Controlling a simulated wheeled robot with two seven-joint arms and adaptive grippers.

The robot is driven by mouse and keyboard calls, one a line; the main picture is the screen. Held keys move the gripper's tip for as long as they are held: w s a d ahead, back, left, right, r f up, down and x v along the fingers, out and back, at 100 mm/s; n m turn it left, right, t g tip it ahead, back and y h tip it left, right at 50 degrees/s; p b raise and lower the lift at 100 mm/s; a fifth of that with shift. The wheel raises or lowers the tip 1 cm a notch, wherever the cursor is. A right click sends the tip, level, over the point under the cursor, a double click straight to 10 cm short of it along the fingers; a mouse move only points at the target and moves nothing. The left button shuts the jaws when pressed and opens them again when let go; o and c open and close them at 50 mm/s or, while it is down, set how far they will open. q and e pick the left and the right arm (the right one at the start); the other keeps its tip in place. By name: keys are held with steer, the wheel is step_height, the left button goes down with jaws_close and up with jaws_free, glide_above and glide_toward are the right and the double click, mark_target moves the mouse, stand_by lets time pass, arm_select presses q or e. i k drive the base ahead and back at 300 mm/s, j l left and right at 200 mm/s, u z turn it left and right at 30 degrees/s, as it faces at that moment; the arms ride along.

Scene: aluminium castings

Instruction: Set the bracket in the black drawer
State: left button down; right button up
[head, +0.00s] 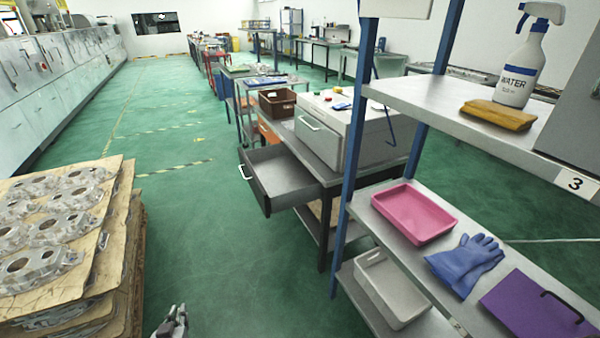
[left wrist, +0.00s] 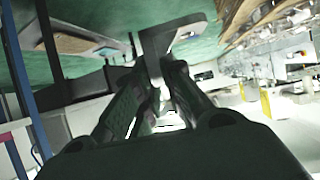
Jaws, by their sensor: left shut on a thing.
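The black drawer (head: 254,185) is pulled open from the bench in the middle of the head view. Its front is dark with a pale handle, and its light grey floor looks empty. My left gripper (head: 172,322) shows at the bottom edge of the head view, over the floor, left of the drawer and nearer to me. In the left wrist view, the left gripper (left wrist: 165,88) is shut on a grey, angled metal piece, the bracket (left wrist: 163,38), which sticks out past the fingertips. I cannot make out the bracket in the head view. My right gripper is not in view.
Castings (head: 45,262) lie on stacked cardboard at the left. A blue-post shelf at the right holds a pink tray (head: 410,212), blue gloves (head: 466,264), a purple folder (head: 535,305) and a spray bottle (head: 522,65). Green floor between stack and drawer is clear.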

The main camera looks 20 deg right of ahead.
mark_target(274, 169)
steer(key=i+l+z, duration=0.1)
steer(key=i+z, duration=0.35)
steer(key=i+j+z, duration=0.1)
steer(key=i+z, duration=0.4)
steer(key=z, duration=0.35)
steer(key=k+l, duration=0.05)
